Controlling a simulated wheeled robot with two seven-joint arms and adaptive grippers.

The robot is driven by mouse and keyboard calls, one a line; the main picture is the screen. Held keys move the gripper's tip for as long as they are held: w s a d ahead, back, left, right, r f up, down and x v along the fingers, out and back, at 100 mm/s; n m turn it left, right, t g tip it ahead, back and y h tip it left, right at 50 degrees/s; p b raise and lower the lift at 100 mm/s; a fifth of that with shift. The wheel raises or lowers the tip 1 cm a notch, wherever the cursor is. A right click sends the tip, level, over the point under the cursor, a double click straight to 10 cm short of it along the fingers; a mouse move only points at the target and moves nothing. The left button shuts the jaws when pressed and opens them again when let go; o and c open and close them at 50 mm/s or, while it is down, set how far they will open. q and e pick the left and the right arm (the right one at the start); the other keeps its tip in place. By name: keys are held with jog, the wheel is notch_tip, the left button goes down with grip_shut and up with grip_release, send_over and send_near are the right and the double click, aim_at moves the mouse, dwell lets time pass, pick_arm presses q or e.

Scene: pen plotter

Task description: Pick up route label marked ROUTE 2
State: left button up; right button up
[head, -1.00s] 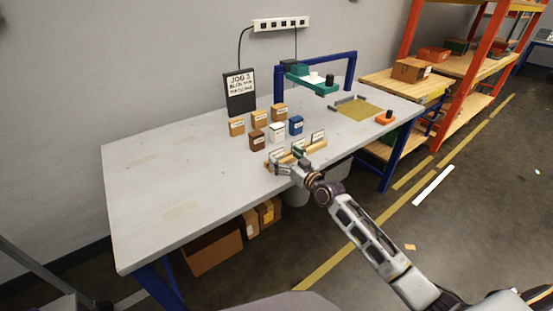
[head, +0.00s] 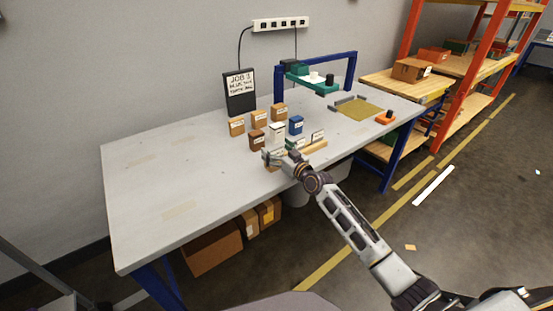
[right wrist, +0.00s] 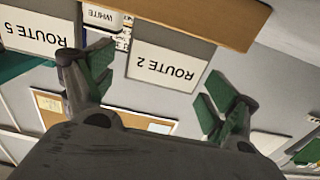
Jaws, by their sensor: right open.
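The white route label marked ROUTE 2 (right wrist: 165,66) shows upside down in the right wrist view, standing against a wooden strip (right wrist: 195,18). My right gripper (right wrist: 156,76) is open, with one green-padded finger on each side of this label and nothing clamped. A label marked ROUTE 5 (right wrist: 35,38) stands beside it, left of the fingers. In the head view my right gripper (head: 271,157) is at the left end of the wooden label rack (head: 315,147) and hides the label there. Another label (head: 317,136) stands toward the rack's right end. My left gripper is out of view.
Brown, orange, white (head: 277,132) and blue (head: 296,125) boxes stand close behind the rack. A black job sign (head: 239,92) stands by the wall. The plotter (head: 315,80) and an orange button box (head: 385,118) are to the right. The table's left part (head: 160,180) is clear.

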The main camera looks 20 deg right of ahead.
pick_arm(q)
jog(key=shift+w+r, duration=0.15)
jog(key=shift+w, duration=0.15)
pick_arm(e)
jog(key=shift+c, duration=0.3)
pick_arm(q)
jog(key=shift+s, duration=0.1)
pick_arm(e)
jog(key=c, duration=0.9)
jog(key=shift+r, duration=0.15)
jog(key=shift+c, duration=0.2)
jog(key=shift+r, duration=0.15)
notch_tip(320, 180, up, 8)
jog(key=shift+f+p, duration=0.1)
jog(key=shift+p, duration=1)
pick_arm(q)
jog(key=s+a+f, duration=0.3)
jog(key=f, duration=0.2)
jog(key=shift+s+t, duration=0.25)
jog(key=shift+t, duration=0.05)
pick_arm(e)
jog(key=shift+r, duration=0.85)
